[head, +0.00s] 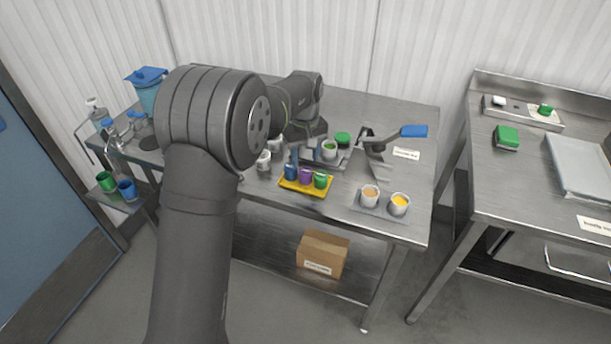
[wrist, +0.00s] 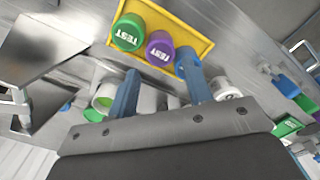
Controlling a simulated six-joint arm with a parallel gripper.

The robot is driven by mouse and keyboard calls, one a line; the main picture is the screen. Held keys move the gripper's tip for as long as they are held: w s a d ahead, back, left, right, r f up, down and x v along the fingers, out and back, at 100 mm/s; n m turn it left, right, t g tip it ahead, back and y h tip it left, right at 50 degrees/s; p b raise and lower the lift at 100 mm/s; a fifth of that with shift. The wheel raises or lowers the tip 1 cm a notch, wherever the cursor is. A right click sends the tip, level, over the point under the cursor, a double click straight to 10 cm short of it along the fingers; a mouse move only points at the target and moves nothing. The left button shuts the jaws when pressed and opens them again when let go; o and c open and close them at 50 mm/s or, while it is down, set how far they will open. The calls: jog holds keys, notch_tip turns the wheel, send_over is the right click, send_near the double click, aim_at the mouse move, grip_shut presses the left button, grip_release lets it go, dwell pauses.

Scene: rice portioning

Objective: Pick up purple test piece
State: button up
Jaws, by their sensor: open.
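The purple test piece (head: 306,176) stands in the yellow tray (head: 291,187) on the steel table, between a blue piece (head: 291,172) and a green piece (head: 320,180). In the wrist view the purple piece (wrist: 159,47) shows its TEST label, with the green piece (wrist: 128,32) to its left. The yellow tray (wrist: 207,44) frames them. My gripper (wrist: 160,72) is open and empty, its two blue fingers spread below the purple piece in the picture and apart from it. The right finger overlaps the blue piece, which is partly hidden. In the head view my arm partly hides the gripper.
Behind the tray are white cups (head: 264,160), a cup with green contents (head: 329,149) and a green lid (head: 343,138). To the right stand a metal stand with a blue-handled tool (head: 413,131) and two filled cups (head: 399,203).

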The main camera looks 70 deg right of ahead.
aim_at(305, 170)
jog(key=shift+s+a+f, duration=0.1)
jog(key=shift+a+f, duration=0.05)
jog(key=shift+f, duration=1.35)
jog(key=shift+a+f, duration=0.1)
jog(key=shift+f, duration=1.4)
jog(key=c, duration=0.8)
